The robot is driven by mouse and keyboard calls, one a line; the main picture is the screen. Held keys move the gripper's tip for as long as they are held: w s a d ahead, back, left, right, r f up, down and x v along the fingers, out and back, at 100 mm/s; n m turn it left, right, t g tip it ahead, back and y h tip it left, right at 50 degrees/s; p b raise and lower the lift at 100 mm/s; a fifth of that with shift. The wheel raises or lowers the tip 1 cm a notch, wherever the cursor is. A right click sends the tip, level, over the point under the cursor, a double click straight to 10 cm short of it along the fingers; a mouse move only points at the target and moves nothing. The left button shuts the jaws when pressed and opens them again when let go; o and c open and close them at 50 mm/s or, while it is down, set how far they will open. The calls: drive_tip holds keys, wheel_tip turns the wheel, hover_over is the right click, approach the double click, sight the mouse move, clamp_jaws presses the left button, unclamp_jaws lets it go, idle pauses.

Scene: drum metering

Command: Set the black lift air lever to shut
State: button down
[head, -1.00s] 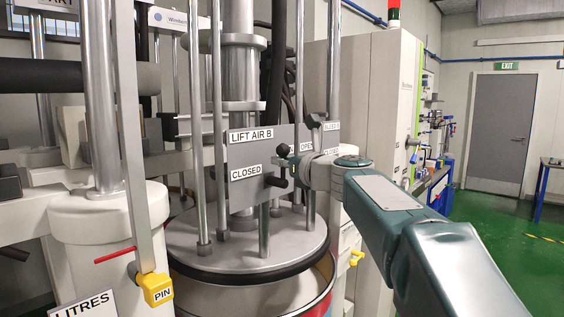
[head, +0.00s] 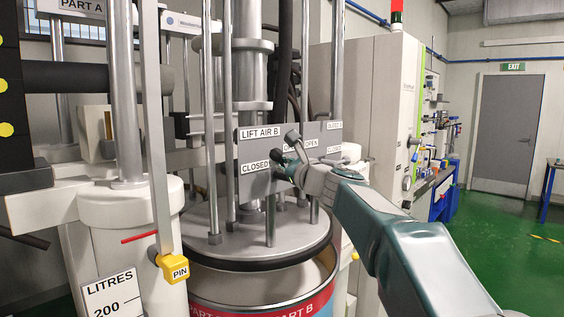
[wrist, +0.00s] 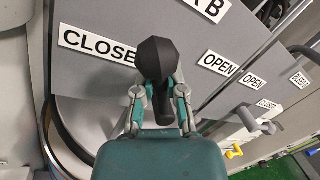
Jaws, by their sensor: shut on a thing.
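The black lift air lever's knob (wrist: 158,60) stands between my gripper's fingers in the wrist view. In the head view the knob (head: 276,155) shows at the fingertips, just right of the CLOSED label (head: 255,167). My gripper (head: 286,166) is shut on the lever; its fingers also show in the wrist view (wrist: 158,98). The grey LIFT AIR B panel (head: 262,145) is behind it. In the wrist view the CLOSED label (wrist: 94,45) is left of the knob and partly covered by it. The OPEN label (wrist: 221,62) is to the right. The lever's pivot is hidden.
A second OPEN label (wrist: 251,81) and a BLEED label (wrist: 300,80) are farther right on the panel. Upright rods (head: 228,110) and the drum (head: 262,300) are near. The green floor at right is open.

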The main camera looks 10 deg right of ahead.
drive_tip(key=f+n+y, duration=0.1)
drive_tip(key=n, duration=0.3)
drive_tip(key=s+a+f+n+y, duration=0.1)
drive_tip(key=f+n, duration=0.1)
drive_tip(key=n, duration=0.3)
drive_tip(key=f+n+y, duration=0.1)
drive_tip(key=n, duration=0.3)
drive_tip(key=shift+s+a+f+g, duration=0.2)
drive_tip(key=shift+s+a+g, duration=0.05)
drive_tip(key=shift+a+g, duration=0.15)
drive_tip(key=shift+f+n, duration=0.2)
drive_tip(key=shift+n, duration=0.1)
drive_tip(key=c, duration=0.7)
unclamp_jaws()
drive_tip(key=shift+r, duration=0.1)
